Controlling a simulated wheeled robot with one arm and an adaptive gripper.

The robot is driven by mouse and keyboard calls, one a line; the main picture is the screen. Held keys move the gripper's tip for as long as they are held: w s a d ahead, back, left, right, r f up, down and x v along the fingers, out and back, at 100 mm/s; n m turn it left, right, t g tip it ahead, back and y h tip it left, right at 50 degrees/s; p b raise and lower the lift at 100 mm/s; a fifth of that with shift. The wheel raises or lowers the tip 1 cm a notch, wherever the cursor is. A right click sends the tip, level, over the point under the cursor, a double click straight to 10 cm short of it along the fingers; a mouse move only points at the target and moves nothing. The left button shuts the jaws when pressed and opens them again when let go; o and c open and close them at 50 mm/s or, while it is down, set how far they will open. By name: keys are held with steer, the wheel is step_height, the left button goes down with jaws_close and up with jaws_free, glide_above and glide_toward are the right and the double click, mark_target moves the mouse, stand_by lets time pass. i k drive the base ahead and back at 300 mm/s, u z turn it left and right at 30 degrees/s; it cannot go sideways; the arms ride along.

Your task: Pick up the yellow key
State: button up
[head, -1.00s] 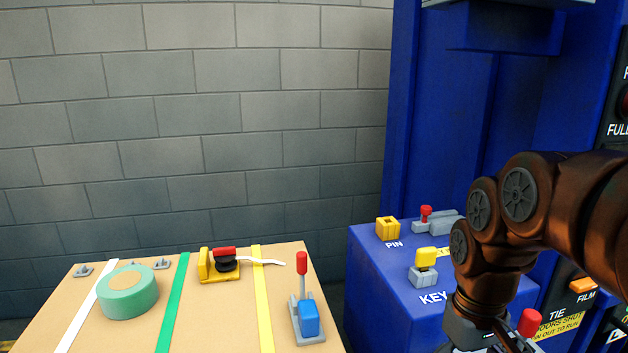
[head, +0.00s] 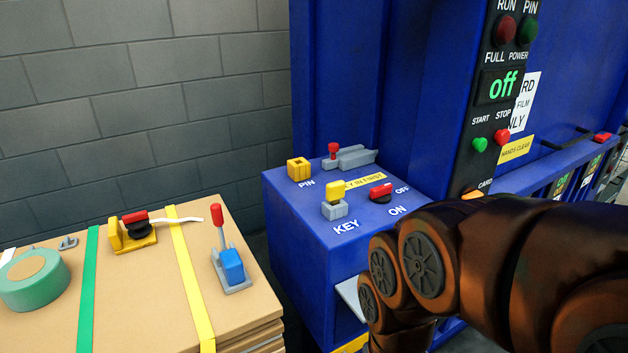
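The yellow key (head: 334,190) stands upright in a small grey holder (head: 334,209) on top of the blue machine's box, above the printed word KEY. My arm comes in from the lower right, in front of the box and to the right of the key. My gripper is below the bottom edge of the head view, so its fingers are hidden.
A yellow PIN block (head: 299,168), a grey latch with a red knob (head: 348,158) and a red OFF/ON switch (head: 380,192) surround the key. A cardboard stack (head: 150,290) with straps, green tape (head: 34,280) and a red-handled blue tool (head: 232,265) stands at left.

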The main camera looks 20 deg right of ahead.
mark_target(335, 191)
steer(key=z, duration=0.05)
steer(key=k, duration=0.5)
steer(key=u, duration=1.95)
steer(key=i, duration=1.6)
steer(key=z, duration=2.5)
